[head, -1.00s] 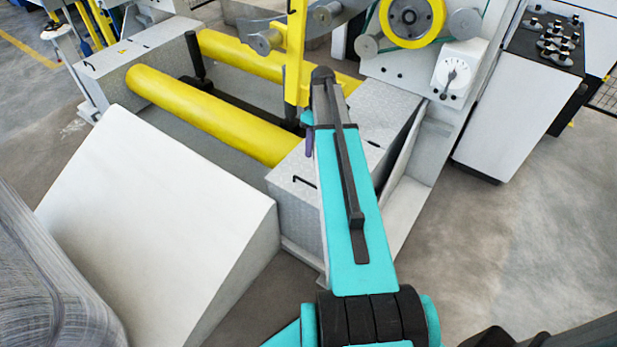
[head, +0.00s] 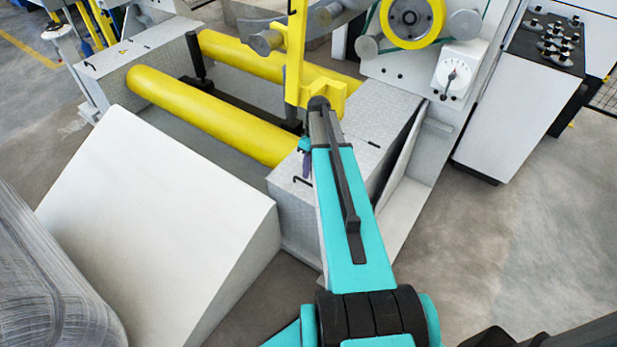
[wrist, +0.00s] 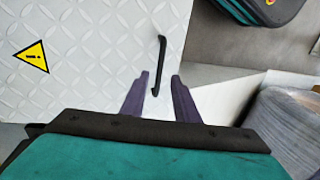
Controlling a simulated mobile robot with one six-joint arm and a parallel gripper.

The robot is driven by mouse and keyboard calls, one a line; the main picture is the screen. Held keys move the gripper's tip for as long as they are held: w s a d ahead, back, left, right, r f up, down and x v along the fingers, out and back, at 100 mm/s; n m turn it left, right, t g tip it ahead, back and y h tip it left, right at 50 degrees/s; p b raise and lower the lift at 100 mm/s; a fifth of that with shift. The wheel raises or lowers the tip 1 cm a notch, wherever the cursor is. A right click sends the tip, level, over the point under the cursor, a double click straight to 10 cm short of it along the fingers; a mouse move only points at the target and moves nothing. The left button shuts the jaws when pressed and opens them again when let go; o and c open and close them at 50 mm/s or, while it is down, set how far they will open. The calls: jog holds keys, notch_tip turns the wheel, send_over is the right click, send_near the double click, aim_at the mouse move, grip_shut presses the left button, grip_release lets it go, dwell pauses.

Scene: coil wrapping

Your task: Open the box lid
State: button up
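The box (head: 300,230) has a grey tread-plate lid (head: 385,115), partly hidden behind my arm in the head view. A black bar handle (head: 303,181) lies on its near left part. In the wrist view, the lid (wrist: 85,60) fills the left half and the handle (wrist: 161,65) stands out ahead of my gripper (wrist: 160,92). My gripper's two purple fingers are apart and empty. The handle's near end lies between the fingertips in the picture; I cannot tell the height gap. In the head view, only a purple finger (head: 306,165) shows beside my arm.
Yellow rollers (head: 210,113) lie left of the box. A white sloped ramp (head: 150,210) and a wrapped coil (head: 50,270) are at the near left. A yellow post (head: 296,50) rises close behind my arm. A dial panel (head: 455,75) stands right. Open floor (head: 540,230) lies at right.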

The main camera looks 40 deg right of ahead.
jog(key=shift+s+a+f, duration=0.1)
jog(key=shift+a+f, duration=0.15)
jog(key=shift+f, duration=0.85)
jog(key=shift+s+a+f, duration=0.1)
jog(key=shift+a+f, duration=0.1)
jog(key=shift+f, duration=0.9)
grip_shut()
